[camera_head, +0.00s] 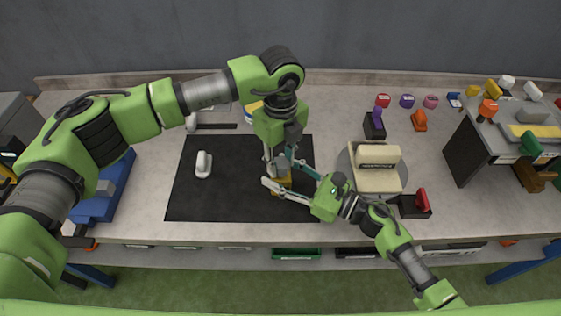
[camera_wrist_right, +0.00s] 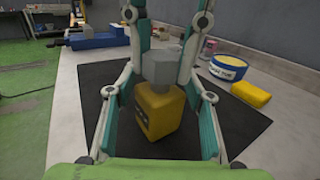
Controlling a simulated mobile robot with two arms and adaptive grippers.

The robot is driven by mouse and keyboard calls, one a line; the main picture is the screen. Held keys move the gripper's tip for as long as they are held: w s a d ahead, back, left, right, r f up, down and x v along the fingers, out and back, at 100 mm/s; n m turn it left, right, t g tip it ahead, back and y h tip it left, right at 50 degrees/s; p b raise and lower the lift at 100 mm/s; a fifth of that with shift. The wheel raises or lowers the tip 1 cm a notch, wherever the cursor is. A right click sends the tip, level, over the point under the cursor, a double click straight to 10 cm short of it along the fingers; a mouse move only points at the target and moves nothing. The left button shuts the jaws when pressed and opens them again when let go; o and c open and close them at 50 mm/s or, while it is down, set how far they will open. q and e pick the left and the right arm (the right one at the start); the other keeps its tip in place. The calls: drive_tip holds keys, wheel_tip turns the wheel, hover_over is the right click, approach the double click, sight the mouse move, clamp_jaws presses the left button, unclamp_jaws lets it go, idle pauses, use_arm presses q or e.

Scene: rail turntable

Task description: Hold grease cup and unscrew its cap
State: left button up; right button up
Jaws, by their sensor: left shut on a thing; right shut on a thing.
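The grease cup has a yellow, box-like body (camera_head: 283,188) and stands on the dark mat (camera_head: 215,200). In the right wrist view its body (camera_wrist_right: 155,115) is upright, with a grey faceted cap (camera_wrist_right: 162,68) on top. My left gripper (camera_head: 278,164) comes down from above and is shut on the cap; its fingers flank the cap in the right wrist view (camera_wrist_right: 162,48). My right gripper (camera_head: 279,171) reaches in from the right and is shut on the body, a finger on either side (camera_wrist_right: 157,93). The arms partly hide the cup in the head view.
A white object (camera_head: 203,165) lies on the mat to the left. A blue-and-yellow tin (camera_wrist_right: 229,68) and a yellow block (camera_wrist_right: 250,93) are nearby. A cream block (camera_head: 376,178) on a round plate stands right. Blue equipment (camera_head: 105,190) is at left.

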use_arm(q)
drive_tip(key=shift+r, duration=0.95)
drive_tip(key=shift+r, duration=2.35)
use_arm(e)
drive_tip(key=o, duration=1.7)
drive_tip(key=shift+c, duration=0.2)
drive_tip(key=v, duration=1.2)
drive_tip(key=shift+s+f, duration=0.1)
